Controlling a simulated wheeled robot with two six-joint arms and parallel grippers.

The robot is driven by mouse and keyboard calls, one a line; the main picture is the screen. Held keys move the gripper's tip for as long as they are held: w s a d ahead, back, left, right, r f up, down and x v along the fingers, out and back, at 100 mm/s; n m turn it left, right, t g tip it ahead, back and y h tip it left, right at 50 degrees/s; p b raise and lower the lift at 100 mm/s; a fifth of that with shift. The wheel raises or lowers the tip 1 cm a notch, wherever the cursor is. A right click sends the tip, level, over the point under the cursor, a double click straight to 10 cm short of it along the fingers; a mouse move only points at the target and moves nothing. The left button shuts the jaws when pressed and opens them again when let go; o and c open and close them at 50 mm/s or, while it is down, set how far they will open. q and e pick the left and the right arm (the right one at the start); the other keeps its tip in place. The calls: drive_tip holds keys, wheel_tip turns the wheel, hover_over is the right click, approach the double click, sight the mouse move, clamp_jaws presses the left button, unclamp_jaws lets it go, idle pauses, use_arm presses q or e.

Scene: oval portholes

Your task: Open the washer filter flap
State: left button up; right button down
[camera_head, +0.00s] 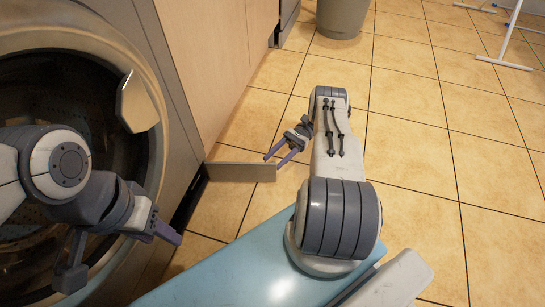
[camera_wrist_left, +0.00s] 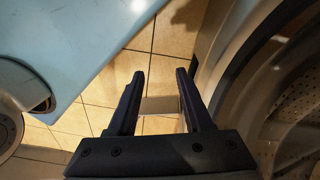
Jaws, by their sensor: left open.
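The washer (camera_head: 150,60) stands at the left with its round door opening. Low on its front, the pale filter flap (camera_head: 240,172) stands out from the front over the floor, beside a dark slot (camera_head: 190,200). The flap looks swung open. My left gripper (camera_head: 122,255) is open and empty in front of the washer, left of the flap. In the left wrist view, my left gripper (camera_wrist_left: 158,80) has its fingers apart, with a pale strip (camera_wrist_left: 160,105), likely the flap, beyond them. My right gripper (camera_head: 274,160) has its fingers apart close to the flap's free end; contact is unclear.
Wood-fronted cabinets (camera_head: 215,60) continue right of the washer. A grey bin (camera_head: 342,18) stands at the back, and a white rack (camera_head: 510,45) at the upper right. The tiled floor (camera_head: 430,130) on the right is clear. My blue base is at the bottom.

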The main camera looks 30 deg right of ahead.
use_arm(q)
drive_tip(key=shift+w+a, duration=0.1)
drive_tip(key=shift+a, duration=0.05)
use_arm(e)
drive_tip(key=shift+w+a+f+t, duration=0.1)
drive_tip(key=shift+w+a+t, duration=0.35)
drive_tip(key=shift+w, duration=0.3)
drive_tip(key=c, duration=0.9)
unclamp_jaws()
drive_tip(key=shift+a, duration=0.1)
drive_tip(key=shift+o, duration=0.6)
use_arm(q)
drive_tip(key=shift+a, duration=0.15)
use_arm(e)
drive_tip(key=shift+c, duration=0.4)
drive_tip(key=shift+c, duration=0.3)
